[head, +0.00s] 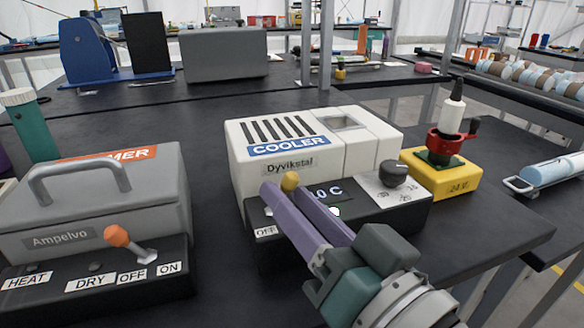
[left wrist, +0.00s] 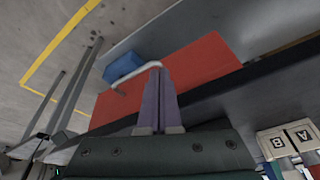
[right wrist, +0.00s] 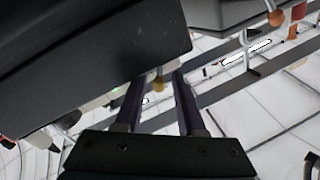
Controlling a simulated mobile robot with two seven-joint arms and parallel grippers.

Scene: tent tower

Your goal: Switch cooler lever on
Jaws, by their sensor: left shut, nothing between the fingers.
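The white cooler (head: 285,140) with a blue "COOLER" label stands on the dark table in the middle of the head view. Its black front panel (head: 405,218) has an "OFF" label at the left and a lit display. The lever's yellow knob (head: 290,182) shows at the tips of my right gripper (head: 284,191). In the right wrist view the knob (right wrist: 158,83) lies between the two parted fingers, with gaps beside it. The lever's shaft and the "ON" label are hidden. My left gripper (left wrist: 160,75) is shut and empty, away from the cooler.
A grey machine (head: 100,200) with an orange-knobbed lever (head: 117,236) stands at the left. A yellow 24 V box (head: 440,180) stands right of the cooler. A red surface (left wrist: 205,65) and a blue box (left wrist: 123,66) show in the left wrist view.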

